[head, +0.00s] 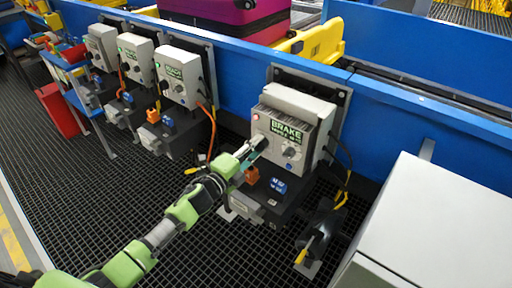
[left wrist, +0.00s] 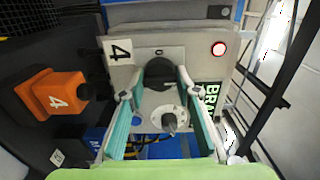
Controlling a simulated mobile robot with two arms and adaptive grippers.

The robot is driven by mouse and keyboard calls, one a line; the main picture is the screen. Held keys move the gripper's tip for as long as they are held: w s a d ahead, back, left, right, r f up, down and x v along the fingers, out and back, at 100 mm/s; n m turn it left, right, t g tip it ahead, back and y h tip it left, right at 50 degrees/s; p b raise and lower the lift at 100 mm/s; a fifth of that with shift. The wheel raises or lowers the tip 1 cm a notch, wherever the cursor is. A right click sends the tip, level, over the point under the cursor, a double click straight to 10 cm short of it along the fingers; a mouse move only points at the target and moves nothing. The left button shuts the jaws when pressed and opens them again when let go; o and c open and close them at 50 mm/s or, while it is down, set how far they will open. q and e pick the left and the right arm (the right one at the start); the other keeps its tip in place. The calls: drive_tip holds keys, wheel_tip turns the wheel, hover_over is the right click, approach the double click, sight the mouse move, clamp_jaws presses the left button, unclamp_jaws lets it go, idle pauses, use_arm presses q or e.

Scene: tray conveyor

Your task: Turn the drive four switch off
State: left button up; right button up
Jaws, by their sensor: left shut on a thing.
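The drive four unit (head: 292,108) is a grey box with a green-lettered BRAKE display, mounted on the blue rail. In the left wrist view its plate carries a 4 label (left wrist: 120,50), a 0 mark and a lit red-white lamp (left wrist: 219,48). The black rotary switch (left wrist: 159,72) sits below the 0 mark. My left gripper (head: 258,144) reaches the box's left front, and its teal fingers are shut on the black switch, one on each side. A small grey dial (left wrist: 168,121) shows between the fingers. The fingers partly hide the switch in the head view.
An orange block marked 4 (left wrist: 55,94) is beside the box, near a dark motor (head: 268,196). Similar drive units (head: 178,72) stand farther left along the blue rail (head: 240,75). A large pale cabinet (head: 440,225) fills the right front. Dark grating floor lies below.

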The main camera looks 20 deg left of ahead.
use_arm(q)
drive_tip(key=n+p, duration=0.2)
drive_tip(key=n, duration=0.3)
drive_tip(key=n+p, duration=0.1)
drive_tip(key=n, duration=0.3)
drive_tip(key=shift+n+p, duration=0.95)
drive_tip(key=shift+n, duration=3.15)
drive_tip(key=shift+f+n, duration=0.1)
drive_tip(key=shift+n, duration=0.2)
drive_tip(key=o, duration=1.1)
